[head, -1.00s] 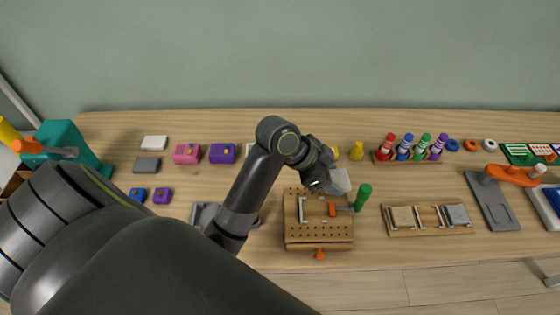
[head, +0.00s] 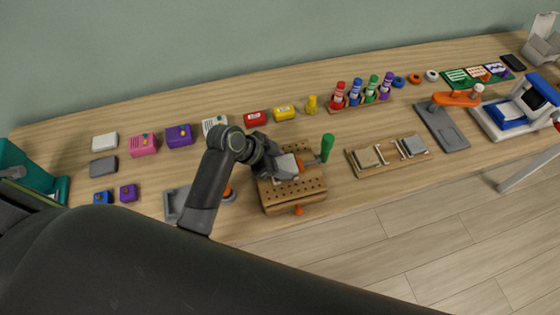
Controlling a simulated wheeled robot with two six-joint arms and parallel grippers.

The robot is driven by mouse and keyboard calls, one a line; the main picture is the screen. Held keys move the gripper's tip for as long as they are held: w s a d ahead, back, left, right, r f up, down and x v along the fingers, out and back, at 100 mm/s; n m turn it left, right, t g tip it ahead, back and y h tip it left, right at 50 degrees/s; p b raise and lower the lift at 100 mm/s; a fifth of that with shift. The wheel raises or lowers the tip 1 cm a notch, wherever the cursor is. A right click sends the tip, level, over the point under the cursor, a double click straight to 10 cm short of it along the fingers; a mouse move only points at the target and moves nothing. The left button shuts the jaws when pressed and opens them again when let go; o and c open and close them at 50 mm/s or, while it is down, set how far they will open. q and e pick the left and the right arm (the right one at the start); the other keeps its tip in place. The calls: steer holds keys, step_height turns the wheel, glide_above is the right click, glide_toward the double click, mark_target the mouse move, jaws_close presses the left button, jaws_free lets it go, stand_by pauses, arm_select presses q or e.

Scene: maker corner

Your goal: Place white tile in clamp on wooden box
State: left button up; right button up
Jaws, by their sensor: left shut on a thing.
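My left gripper (head: 274,162) is shut on a pale white-grey tile (head: 286,168), over the back part of the wooden box (head: 292,208). The clamp on the box has an orange part and a green handle (head: 327,148) standing up at the right. The tile is just left of the orange part and hides much of the clamp. I cannot tell whether the tile touches the clamp or the box top. My right gripper is not in view.
Right of the box is a wooden holder (head: 388,165) with two square pieces. Behind are a red block (head: 255,119), a yellow block (head: 284,112) and a rack of coloured bottles. A grey tray (head: 177,203) lies left of the box, partly behind my arm. The table's front edge is close.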

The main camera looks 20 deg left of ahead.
arm_select(q)
steer(key=shift+f, duration=0.2)
steer(key=shift+f, duration=0.5)
steer(key=o, duration=1)
steer(key=shift+r, duration=0.25)
steer(key=v, duration=1.2)
steer(key=shift+w+r, duration=0.1)
steer(key=shift+r, duration=0.4)
steer(key=shift+f, duration=0.1)
